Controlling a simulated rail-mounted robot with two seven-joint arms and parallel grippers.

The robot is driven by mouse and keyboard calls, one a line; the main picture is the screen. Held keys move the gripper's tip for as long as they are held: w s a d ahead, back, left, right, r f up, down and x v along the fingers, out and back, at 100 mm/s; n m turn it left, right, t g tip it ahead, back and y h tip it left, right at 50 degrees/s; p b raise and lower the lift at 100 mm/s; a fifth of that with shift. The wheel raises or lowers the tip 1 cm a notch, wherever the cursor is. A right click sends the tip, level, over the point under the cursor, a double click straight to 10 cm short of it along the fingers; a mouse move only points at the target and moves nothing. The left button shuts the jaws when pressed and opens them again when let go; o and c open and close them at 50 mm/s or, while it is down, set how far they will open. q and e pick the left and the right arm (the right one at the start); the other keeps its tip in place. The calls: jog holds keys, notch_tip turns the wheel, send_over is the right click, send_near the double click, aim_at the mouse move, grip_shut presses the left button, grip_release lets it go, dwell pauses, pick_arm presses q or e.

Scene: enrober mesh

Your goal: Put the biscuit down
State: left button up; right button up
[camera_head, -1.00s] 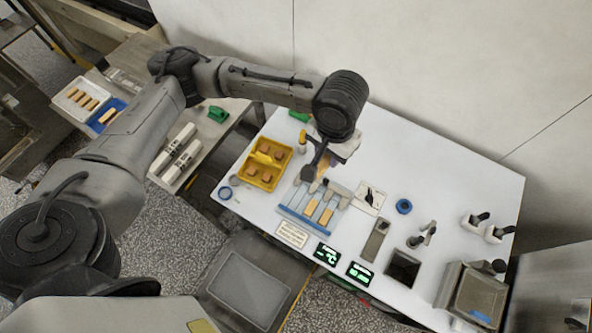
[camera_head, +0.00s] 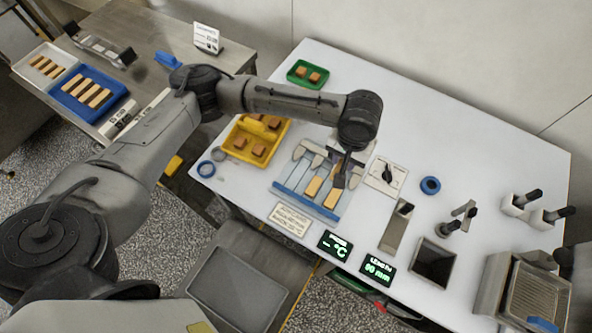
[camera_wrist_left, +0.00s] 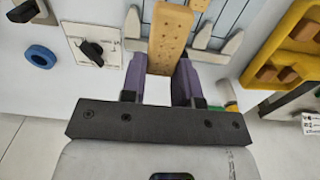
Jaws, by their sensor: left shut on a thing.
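My left gripper (camera_wrist_left: 160,82) has purple fingers shut on a pale brown biscuit (camera_wrist_left: 170,38) with small holes. The biscuit points away from the gripper, toward the blue-and-grey slatted mesh (camera_wrist_left: 229,18). In the head view the gripper (camera_head: 342,180) is over the right part of the mesh (camera_head: 286,188), and the arm mostly hides the held biscuit. Two biscuits, one (camera_head: 314,187) and another (camera_head: 332,199), lie in lanes of the mesh. I cannot tell whether the held biscuit touches the mesh. My right gripper is not in view.
A yellow carrier (camera_head: 236,134) with brown pieces stands left of the mesh, and a green tray (camera_head: 292,72) behind it. A dial plate (camera_head: 384,176), a blue ring (camera_head: 430,185) and a dark bin (camera_head: 433,262) are to the right.

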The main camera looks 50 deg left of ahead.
pick_arm(q)
jog(key=b, duration=0.2)
send_over(299, 172)
notch_tip(299, 172, down, 7)
jog(key=shift+r, duration=0.1)
jog(key=shift+f+b, duration=0.4)
jog(key=shift+f, duration=1.7)
jog(key=o, duration=0.3)
jog(key=shift+f, duration=0.1)
jog(key=o, duration=0.4)
jog(key=shift+o, duration=0.2)
notch_tip(299, 172, up, 12)
jog(key=p, duration=0.2)
jog(key=shift+p, duration=0.4)
